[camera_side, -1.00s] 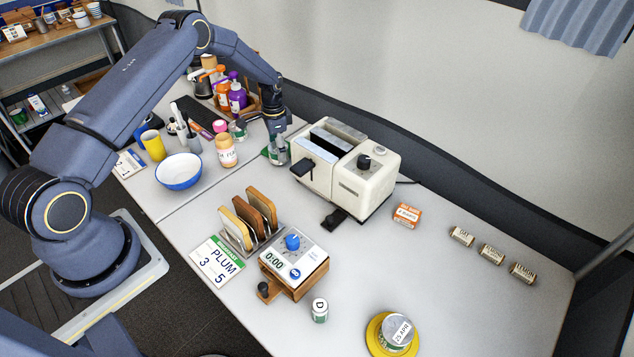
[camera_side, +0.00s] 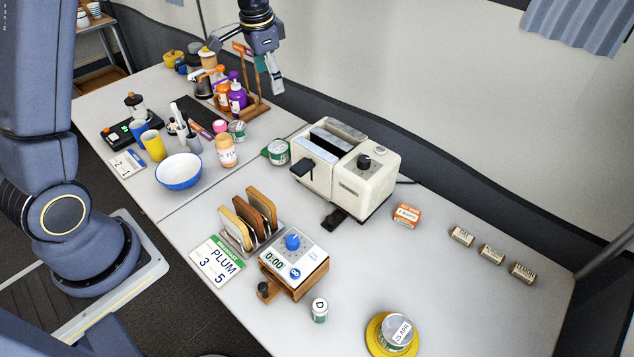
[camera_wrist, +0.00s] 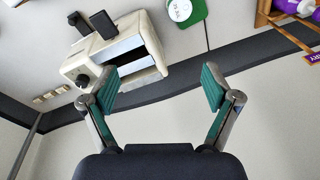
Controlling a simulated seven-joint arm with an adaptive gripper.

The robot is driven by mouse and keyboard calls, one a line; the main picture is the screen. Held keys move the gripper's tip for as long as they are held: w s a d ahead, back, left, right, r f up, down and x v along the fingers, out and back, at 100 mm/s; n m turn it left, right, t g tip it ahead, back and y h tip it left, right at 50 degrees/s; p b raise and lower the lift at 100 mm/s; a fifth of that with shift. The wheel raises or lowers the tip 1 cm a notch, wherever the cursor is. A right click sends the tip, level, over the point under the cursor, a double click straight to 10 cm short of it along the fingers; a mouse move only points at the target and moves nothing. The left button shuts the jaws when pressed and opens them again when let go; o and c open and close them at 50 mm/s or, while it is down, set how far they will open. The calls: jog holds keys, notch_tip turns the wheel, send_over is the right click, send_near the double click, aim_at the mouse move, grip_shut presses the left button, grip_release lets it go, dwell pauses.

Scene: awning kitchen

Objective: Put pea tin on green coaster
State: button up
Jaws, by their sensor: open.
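A tin (camera_side: 278,152) with a pale lid and green on its side stands upright at the back, left of the toaster. The green coaster (camera_side: 265,153) shows from under its left side; the tin hides the rest. In the wrist view, the round lid (camera_wrist: 180,10) overlaps the green coaster (camera_wrist: 201,20), cut by the top edge. I cannot read this tin's label. Another green-and-white tin (camera_side: 237,131) stands farther left, and a third tin (camera_side: 397,329) is on a yellow coaster (camera_side: 374,345) at the front. My gripper (camera_side: 273,78) is open and empty, well above the table; its fingers show in the wrist view (camera_wrist: 160,85).
The cream toaster (camera_side: 345,180) stands close to the tin's right. A wooden rack (camera_side: 256,108) and purple bottle (camera_side: 237,97) are behind left.

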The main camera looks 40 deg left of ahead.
jog(key=s+d+r+n+t, duration=0.1)
jog(key=s+d+r+t, duration=0.1)
jog(key=s+d+r, duration=0.45)
jog(key=s+d+r+n+t, duration=0.1)
jog(key=s, duration=0.8)
jog(key=s+d+r+n+t, duration=0.1)
jog(key=s+d+n, duration=0.1)
jog(key=s, duration=0.8)
jog(key=shift+r+h, duration=0.15)
jog(key=shift+h, duration=0.15)
